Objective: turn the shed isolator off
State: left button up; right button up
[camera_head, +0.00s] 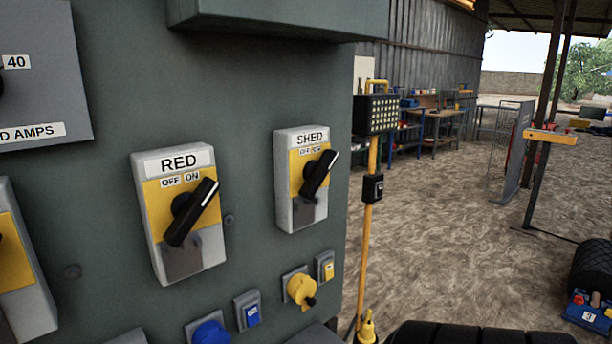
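The shed isolator (285,178) is a grey box with a yellow plate and a "SHED" label, on the right part of the green panel. Its black rotary handle (319,174) is tilted, with its white-marked upper end pointing up and right, toward the ON label. The red isolator (155,213), labelled "RED", is to its left, and its black handle (191,212) also points up and right toward ON. Neither of my grippers shows in the head view.
The green panel (110,110) fills the left side. Below the isolators are a yellow socket (299,289) and a blue socket (209,332). A yellow lamp stand (366,255) stands just right of the panel. Open dirt ground (445,235) lies beyond, with workbenches behind.

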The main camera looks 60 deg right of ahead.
aim_at(315, 172)
jog(key=z, duration=2.1)
